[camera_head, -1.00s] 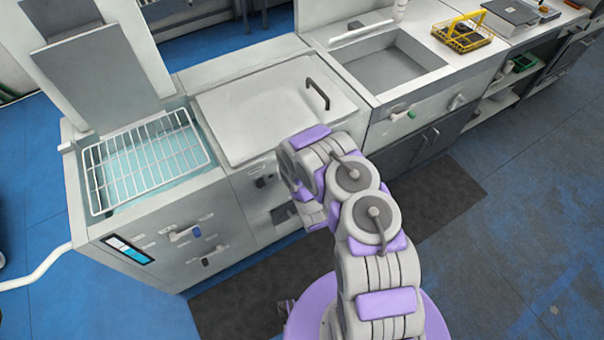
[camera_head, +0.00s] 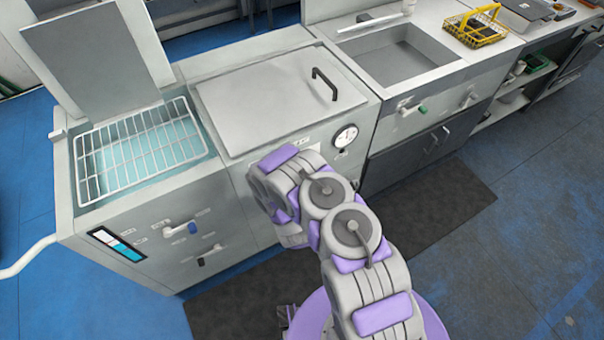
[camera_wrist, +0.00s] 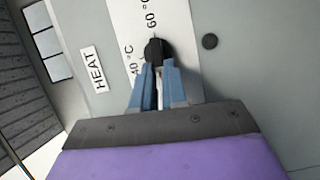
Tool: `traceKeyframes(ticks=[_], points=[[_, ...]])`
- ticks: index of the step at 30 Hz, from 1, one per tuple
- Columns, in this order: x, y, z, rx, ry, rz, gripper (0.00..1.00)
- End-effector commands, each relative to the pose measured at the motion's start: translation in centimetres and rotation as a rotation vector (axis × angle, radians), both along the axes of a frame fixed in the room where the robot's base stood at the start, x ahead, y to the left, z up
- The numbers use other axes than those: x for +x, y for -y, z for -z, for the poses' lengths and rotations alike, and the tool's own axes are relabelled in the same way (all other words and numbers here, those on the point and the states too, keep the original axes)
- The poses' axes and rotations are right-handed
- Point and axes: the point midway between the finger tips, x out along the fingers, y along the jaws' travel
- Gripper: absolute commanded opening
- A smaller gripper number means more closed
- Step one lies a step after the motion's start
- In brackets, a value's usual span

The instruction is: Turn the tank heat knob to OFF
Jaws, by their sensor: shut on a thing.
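A small black knob (camera_wrist: 154,47) shows in the wrist view, on a white strip (camera_wrist: 143,18) marked "40 °C" and "60 °C" on a grey panel. A tilted "HEAT" label (camera_wrist: 94,70) is to its left. The blue fingers of my gripper (camera_wrist: 156,70) are closed around the knob's near part. In the head view my arm covers the knob and my gripper, in front of the lidded metal cabinet (camera_head: 240,130).
A round black button (camera_wrist: 210,41) sits right of the knob. The open tank with a wire rack (camera_head: 145,150) stands left, with lever handles (camera_head: 182,228) on its front. A dial gauge (camera_head: 346,136) is right of my arm. A sink (camera_head: 395,60) is further right.

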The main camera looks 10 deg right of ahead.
Motion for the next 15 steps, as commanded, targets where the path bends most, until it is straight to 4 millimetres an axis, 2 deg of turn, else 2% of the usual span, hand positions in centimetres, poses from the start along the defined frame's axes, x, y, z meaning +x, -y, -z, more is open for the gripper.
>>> traceKeyframes(ticks=[1, 15], points=[[0.04, 0.45, 0.11, -0.02, 0.01, 0.011, 0.0], [0.08, 0.54, -0.13, -0.081, 0.032, 0.013, 0.0]])
